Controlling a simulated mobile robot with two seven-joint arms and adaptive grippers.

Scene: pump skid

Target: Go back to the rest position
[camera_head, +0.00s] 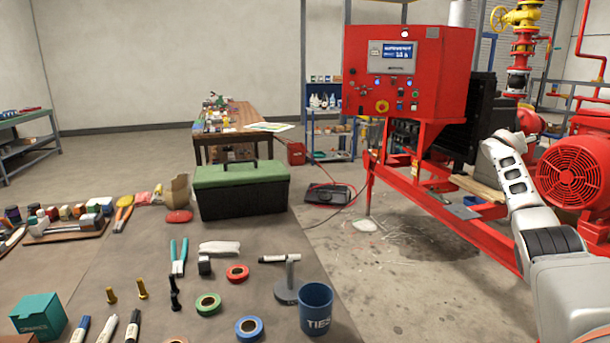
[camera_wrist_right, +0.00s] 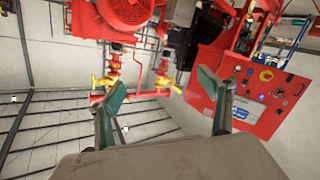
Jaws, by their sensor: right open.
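My right arm comes in from the right edge in the head view, raised beside the red pump skid. Its gripper is hidden or too hard to make out there. In the right wrist view my right gripper (camera_wrist_right: 165,92) is open, with its two green-padded fingers wide apart and nothing between them. Beyond the fingers are the red control panel (camera_wrist_right: 262,88) and a yellow valve handwheel (camera_wrist_right: 104,81), both apart from the gripper. My left gripper is not in either view.
The red control cabinet (camera_head: 410,75) and red motor (camera_head: 575,172) stand close to my right arm. A workbench (camera_head: 120,270) in front holds a green-lidded toolbox (camera_head: 240,190), tape rolls, pliers and a blue cup (camera_head: 316,308). Floor between bench and skid is mostly clear.

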